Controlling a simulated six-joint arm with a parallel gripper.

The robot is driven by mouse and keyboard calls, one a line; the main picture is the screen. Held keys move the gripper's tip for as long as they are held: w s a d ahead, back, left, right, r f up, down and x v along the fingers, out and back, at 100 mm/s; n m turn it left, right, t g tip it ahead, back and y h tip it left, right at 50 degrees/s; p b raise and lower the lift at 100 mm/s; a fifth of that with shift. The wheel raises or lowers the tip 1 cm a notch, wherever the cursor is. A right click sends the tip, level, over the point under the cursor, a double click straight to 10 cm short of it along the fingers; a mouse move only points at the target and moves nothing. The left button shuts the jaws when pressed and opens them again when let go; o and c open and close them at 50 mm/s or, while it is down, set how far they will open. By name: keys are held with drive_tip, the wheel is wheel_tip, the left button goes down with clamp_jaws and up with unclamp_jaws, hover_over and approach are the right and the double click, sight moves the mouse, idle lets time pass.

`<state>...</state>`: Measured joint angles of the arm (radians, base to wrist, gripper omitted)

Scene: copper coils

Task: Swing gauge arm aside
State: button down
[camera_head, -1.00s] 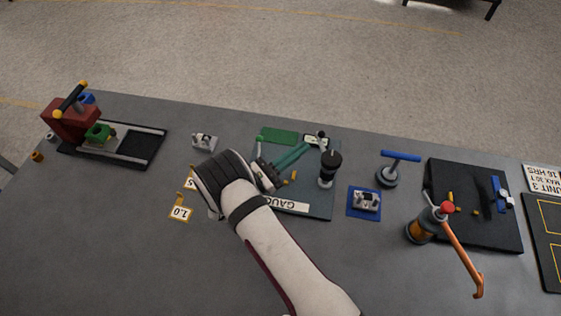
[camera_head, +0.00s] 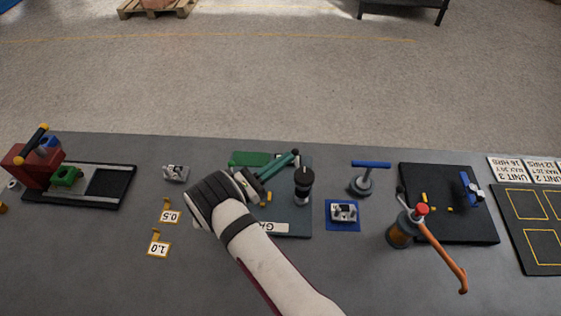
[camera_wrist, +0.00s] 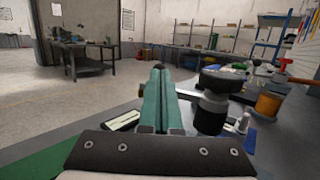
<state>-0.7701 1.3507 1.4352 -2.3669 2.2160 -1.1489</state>
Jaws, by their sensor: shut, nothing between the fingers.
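The gauge station is a dark plate (camera_head: 299,222) with a partly covered label at its front edge. A black upright cylinder (camera_head: 304,183) stands on its right side; it also shows in the wrist view (camera_wrist: 211,110), right of my fingers. A pale bar, perhaps the gauge arm (camera_wrist: 187,95), runs from near the cylinder to behind my fingers; its far end is hidden. My gripper (camera_head: 296,154) reaches over the plate with its long teal fingers together and empty, tips left of and beyond the cylinder. Contact with the bar cannot be told.
A green pad (camera_head: 247,158) lies at the plate's back left. A blue pad (camera_head: 329,224) with a metal part and a blue-handled stand (camera_head: 362,185) are to the right. Tags 0.5 (camera_head: 170,216) and 1.0 (camera_head: 159,249) lie left. The front left table is clear.

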sight(296, 155)
drive_tip(key=shift+w+d+m+g+h, duration=0.45)
drive_tip(key=shift+d+g+h, duration=0.05)
drive_tip(key=shift+d+g, duration=0.15)
drive_tip(key=shift+w+d+m+g+h, duration=0.4)
drive_tip(key=shift+d+m+g+h, duration=0.1)
drive_tip(key=shift+d+g, duration=0.1)
drive_tip(key=shift+w+d, duration=0.15)
drive_tip(key=shift+d, duration=0.15)
drive_tip(key=shift+d, duration=0.2)
drive_tip(key=shift+a, duration=0.1)
drive_tip(key=s+a+f, duration=0.1)
drive_tip(key=a, duration=0.8)
drive_tip(key=s+a+f, duration=0.1)
drive_tip(key=a, duration=0.3)
drive_tip(key=shift+s+a+f, duration=0.35)
